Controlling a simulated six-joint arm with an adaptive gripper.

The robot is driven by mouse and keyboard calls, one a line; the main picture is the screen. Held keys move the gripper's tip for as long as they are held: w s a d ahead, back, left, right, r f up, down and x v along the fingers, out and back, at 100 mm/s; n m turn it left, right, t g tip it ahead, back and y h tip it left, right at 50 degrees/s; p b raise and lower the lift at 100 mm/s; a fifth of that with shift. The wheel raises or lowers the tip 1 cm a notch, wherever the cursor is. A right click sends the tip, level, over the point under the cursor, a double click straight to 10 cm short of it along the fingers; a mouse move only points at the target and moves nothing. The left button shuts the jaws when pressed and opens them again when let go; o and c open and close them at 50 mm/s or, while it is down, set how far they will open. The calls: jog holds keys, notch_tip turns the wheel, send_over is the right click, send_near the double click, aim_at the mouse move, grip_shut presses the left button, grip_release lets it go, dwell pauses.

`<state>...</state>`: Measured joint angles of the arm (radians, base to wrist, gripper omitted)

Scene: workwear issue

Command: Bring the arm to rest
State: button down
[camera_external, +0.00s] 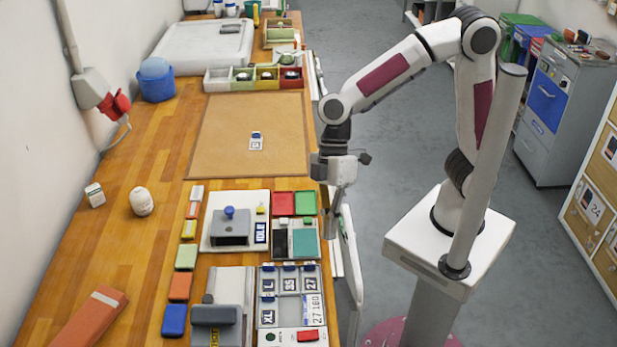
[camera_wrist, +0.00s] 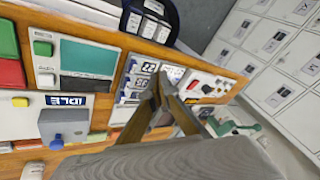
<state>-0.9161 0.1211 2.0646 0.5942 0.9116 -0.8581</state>
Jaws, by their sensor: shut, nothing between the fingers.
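My gripper (camera_external: 331,228) points down at the right edge of the wooden bench (camera_external: 150,166), beside the red and green trays and the teal pad. Its fingers are together and hold nothing. In the wrist view the closed fingers (camera_wrist: 157,88) show in front of small cards marked with numbers. My arm bends up and over from its white base, which stands on the floor to the right of the bench.
A brown mat (camera_external: 230,160) with a small tag (camera_external: 256,141) lies on the bench. A press marked IDLE (camera_external: 230,232) and a card holder (camera_external: 268,318) sit near the gripper. Grey cabinets (camera_external: 546,108) stand at the right. The floor (camera_external: 400,160) between is clear.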

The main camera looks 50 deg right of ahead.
jog(key=w+d+r+m+t+h, duration=0.1)
jog(key=d+m, duration=0.4)
jog(key=d, duration=0.8)
jog(key=w+d+r+m+t+h, duration=0.2)
jog(key=d+m+t, duration=0.3)
jog(key=d, duration=0.8)
jog(key=w+d+r+m+t+h, duration=0.1)
jog(key=d+m, duration=0.5)
jog(key=d, duration=0.8)
notch_tip(320, 180, up, 3)
jog(key=shift+w+t, duration=0.9)
jog(key=shift+w, duration=0.3)
